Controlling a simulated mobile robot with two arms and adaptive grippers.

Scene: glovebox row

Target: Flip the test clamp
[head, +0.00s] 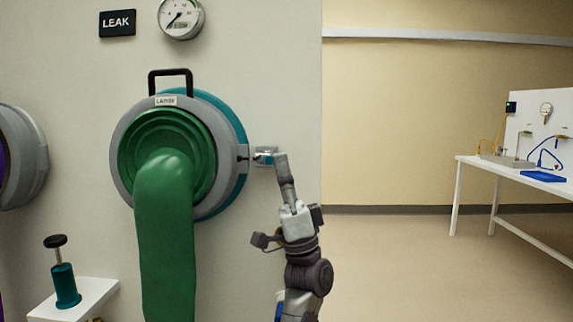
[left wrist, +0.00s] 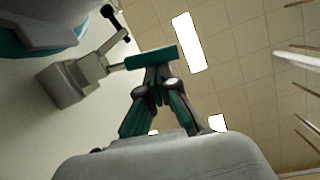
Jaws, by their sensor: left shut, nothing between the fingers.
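The test clamp (head: 264,149) is a small grey bracket on the wall, just right of the large glove port (head: 120,150). In the left wrist view, the clamp (left wrist: 62,86) shows as a grey block with a jointed arm and a black-tipped bar reaching towards the port's rim. My left gripper (head: 277,157) is at the clamp's right side in the head view and partly covers it. My right gripper is not in view.
A green glove sleeve (head: 165,230) hangs from the port. A black handle (head: 171,74) tops its ring. A teal plunger tool (head: 65,285) stands on a white shelf (head: 95,298) at lower left. A white table (head: 510,172) stands far right; the floor between is clear.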

